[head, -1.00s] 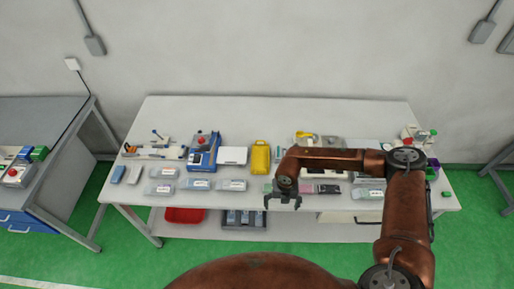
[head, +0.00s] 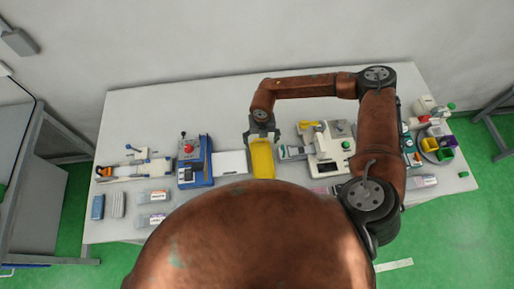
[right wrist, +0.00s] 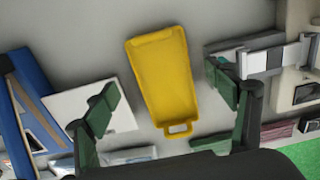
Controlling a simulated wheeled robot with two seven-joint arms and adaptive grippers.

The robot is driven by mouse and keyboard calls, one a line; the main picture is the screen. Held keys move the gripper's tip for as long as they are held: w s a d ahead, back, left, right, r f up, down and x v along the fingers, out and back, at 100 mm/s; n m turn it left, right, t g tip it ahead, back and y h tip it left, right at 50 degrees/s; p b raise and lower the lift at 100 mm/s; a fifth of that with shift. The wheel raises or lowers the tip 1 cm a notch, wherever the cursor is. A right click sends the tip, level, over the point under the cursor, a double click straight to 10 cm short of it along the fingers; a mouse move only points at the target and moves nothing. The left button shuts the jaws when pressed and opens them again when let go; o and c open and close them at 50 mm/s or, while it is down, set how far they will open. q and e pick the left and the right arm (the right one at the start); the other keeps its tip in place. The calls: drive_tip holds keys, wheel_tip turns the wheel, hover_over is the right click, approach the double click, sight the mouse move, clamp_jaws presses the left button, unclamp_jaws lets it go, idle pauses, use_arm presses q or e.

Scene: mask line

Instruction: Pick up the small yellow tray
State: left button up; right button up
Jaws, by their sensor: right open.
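The small yellow tray (head: 262,160) lies on the white table, right of a white flat box. In the right wrist view the tray (right wrist: 163,80) lies flat, slightly tilted in the picture, with a loop handle at its lower end. My right gripper (head: 263,137) is over the far end of the tray in the head view. In the right wrist view its two green-padded fingers (right wrist: 168,103) are spread wide, one on each side of the tray, with nothing between them touching it. My left gripper is not in view.
The white flat box (head: 230,162) and a blue machine (head: 194,160) stand left of the tray. A grey-and-white device (head: 328,150) stands close on its right. Clear packets (head: 153,196) lie near the front edge. The table (head: 128,110) is bare along the back.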

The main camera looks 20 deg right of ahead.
sight(261, 149)
drive_tip(key=shift+w+f, duration=0.3)
drive_tip(key=shift+f, duration=0.65)
drive_tip(key=shift+f+p, duration=0.5)
drive_tip(key=shift+f, duration=0.25)
wheel_tip(261, 149, down, 4)
drive_tip(key=shift+w+d+f+p, duration=0.1)
drive_tip(key=shift+w+p, duration=0.05)
drive_tip(key=shift+p, duration=0.3)
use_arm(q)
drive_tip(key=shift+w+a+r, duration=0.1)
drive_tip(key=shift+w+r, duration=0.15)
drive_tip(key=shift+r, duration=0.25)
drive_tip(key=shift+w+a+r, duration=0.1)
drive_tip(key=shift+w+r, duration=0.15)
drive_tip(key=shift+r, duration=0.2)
use_arm(e)
drive_tip(key=shift+c, duration=0.2)
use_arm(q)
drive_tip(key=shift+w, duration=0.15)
use_arm(e)
drive_tip(key=c, duration=0.9)
